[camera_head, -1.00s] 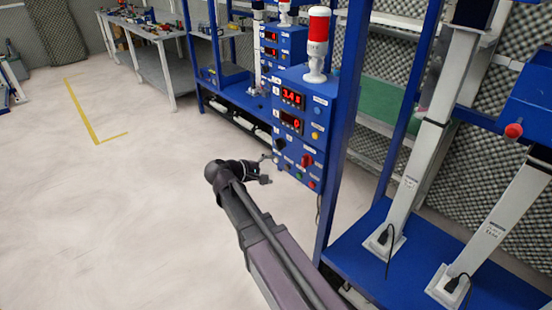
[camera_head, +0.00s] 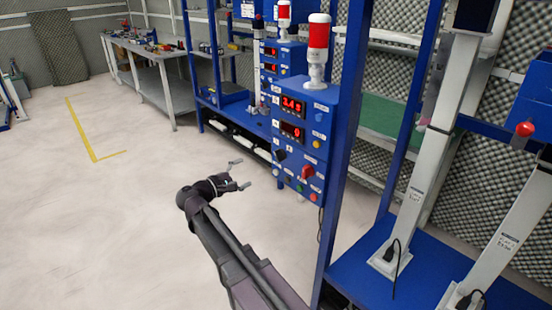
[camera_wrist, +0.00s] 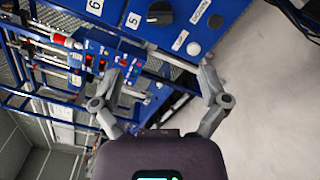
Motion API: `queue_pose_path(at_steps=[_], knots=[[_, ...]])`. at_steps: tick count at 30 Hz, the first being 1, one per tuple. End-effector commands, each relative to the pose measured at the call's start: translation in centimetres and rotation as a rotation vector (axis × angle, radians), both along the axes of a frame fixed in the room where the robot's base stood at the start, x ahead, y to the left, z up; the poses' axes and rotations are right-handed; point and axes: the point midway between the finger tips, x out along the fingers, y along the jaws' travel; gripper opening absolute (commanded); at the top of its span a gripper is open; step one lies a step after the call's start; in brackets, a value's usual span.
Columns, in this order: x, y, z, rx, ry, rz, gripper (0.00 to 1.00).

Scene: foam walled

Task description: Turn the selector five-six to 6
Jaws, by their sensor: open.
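The selector five-six appears as a black knob (camera_wrist: 160,12) at the top edge of the wrist view, partly cut off. Printed labels 5 (camera_wrist: 133,20) and 6 (camera_wrist: 94,5) lie to its left. I cannot tell which number it points to. In the head view a black knob (camera_head: 281,155) sits on the left of the blue control box (camera_head: 316,162), below the red displays. My gripper (camera_head: 243,174) is open and empty, left of the box and apart from it. In the wrist view its spread fingers (camera_wrist: 164,72) show below the knob.
A red knob (camera_head: 308,172) and several small buttons share the panel. A red-and-white beacon (camera_head: 318,50) stands on the box. A blue rack post (camera_head: 347,140) rises close on the right. Open pale floor (camera_head: 110,210) lies to the left.

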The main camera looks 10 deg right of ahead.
Motion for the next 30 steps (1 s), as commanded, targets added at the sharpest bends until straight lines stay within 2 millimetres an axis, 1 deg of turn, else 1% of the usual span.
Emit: queue_pose_path(at_steps=[5,11,24,30], knots=[[0.5,-0.8,0.0,0.001,0.0,-0.001,0.94],[1.6,-2.7,0.0,0.0,0.0,-0.001,0.94],[4.7,-8.0,0.0,0.001,0.001,-0.002,0.94],[6.0,-10.2,0.0,0.001,0.0,-0.001,0.94]])
